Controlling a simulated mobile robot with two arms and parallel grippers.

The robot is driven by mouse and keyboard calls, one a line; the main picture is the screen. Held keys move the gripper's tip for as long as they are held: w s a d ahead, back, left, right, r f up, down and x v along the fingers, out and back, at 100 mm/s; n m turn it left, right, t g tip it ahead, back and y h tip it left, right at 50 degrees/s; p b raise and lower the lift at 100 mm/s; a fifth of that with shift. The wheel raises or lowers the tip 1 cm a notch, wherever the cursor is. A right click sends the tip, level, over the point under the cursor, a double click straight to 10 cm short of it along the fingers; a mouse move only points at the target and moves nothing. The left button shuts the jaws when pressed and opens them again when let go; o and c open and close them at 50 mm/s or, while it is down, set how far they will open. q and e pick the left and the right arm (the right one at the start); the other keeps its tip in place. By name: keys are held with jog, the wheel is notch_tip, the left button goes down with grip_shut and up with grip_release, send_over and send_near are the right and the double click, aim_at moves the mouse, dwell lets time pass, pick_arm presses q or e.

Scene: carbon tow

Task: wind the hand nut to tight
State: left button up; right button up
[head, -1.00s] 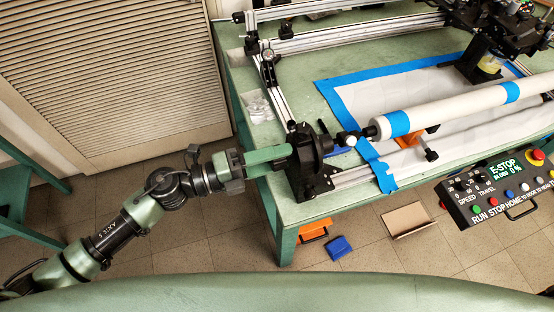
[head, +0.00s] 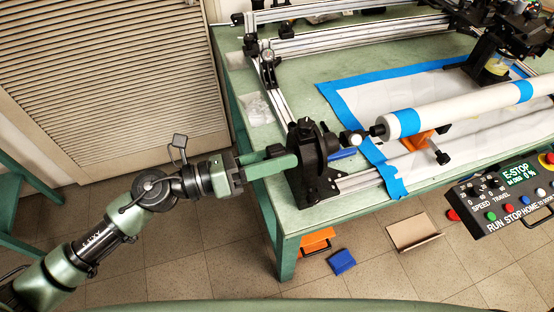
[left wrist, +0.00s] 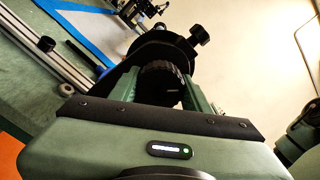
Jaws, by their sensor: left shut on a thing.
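The hand nut (left wrist: 163,82) is a black ribbed knob, seen in the left wrist view between the two green fingers of my left gripper (left wrist: 165,92). The gripper is shut on its rim. In the head view, my left gripper (head: 291,160) reaches in from the left against the black headstock (head: 311,148) at the table's corner. Its fingers mostly hide the nut there. The white tube (head: 460,108) with blue bands lies to the right of the headstock, with a dark shaft at its near end. My right gripper is not in view.
The green table (head: 262,160) has aluminium rails along it and a blue-taped white sheet. A control box (head: 505,195) with coloured buttons is at the right. On the floor lie a blue box (head: 341,262), an orange bin (head: 315,240) and an open cardboard box (head: 414,232).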

pick_arm(q)
jog(key=shift+f+m, duration=0.15)
jog(key=shift+m, duration=0.15)
dwell(0.4)
jog(key=o, duration=1.4)
jog(key=shift+c, duration=0.2)
jog(key=shift+a, duration=0.1)
